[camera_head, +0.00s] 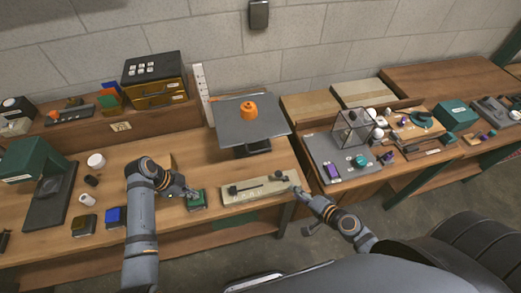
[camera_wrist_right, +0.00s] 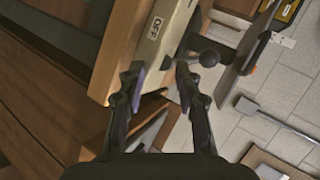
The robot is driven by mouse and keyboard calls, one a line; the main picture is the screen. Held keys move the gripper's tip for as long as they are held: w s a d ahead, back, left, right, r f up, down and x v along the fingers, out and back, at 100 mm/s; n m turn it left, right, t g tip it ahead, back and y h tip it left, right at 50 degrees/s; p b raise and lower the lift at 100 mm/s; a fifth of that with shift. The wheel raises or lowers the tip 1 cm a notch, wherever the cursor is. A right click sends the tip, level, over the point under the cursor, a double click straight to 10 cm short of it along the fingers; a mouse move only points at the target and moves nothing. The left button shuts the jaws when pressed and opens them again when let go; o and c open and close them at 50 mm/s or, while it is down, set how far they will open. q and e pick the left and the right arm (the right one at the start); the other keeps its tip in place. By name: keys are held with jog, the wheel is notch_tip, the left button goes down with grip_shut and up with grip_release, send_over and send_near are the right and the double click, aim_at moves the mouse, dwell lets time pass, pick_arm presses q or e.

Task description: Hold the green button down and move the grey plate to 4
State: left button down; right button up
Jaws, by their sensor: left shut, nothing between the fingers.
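The green button box (camera_head: 197,201) sits on the bench left of centre in the head view. My left gripper (camera_head: 191,192) is shut and empty, its tip at the top of that box; I cannot tell whether it presses the button. The grey plate (camera_head: 236,131) is raised on a stand behind, with an orange weight-like object (camera_head: 249,111) on it. A cream control panel (camera_head: 240,194) with a dark lever lies in front. My right gripper (camera_head: 295,189) is at the panel's right end. In the right wrist view its fingers (camera_wrist_right: 160,75) are open, near an "OFF" label and a black ball knob (camera_wrist_right: 208,57).
A white upright scale (camera_head: 203,93) stands left of the plate; its numbers are too small to read. A blue button box (camera_head: 114,217) and a dark one (camera_head: 84,225) sit to the left. A glass-sided case (camera_head: 353,130) stands on the right bench.

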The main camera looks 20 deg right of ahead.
aim_at(261, 150)
jog(key=w+a+r+m+t+y, duration=0.1)
jog(key=w+a+r+m+t, duration=0.1)
jog(key=r, duration=0.4)
jog(key=w+a+r+m+t, duration=0.1)
jog(key=a+r, duration=0.2)
jog(key=r, duration=0.3)
jog(key=x, duration=1.2)
jog(key=shift+w+r, duration=0.2)
grip_shut()
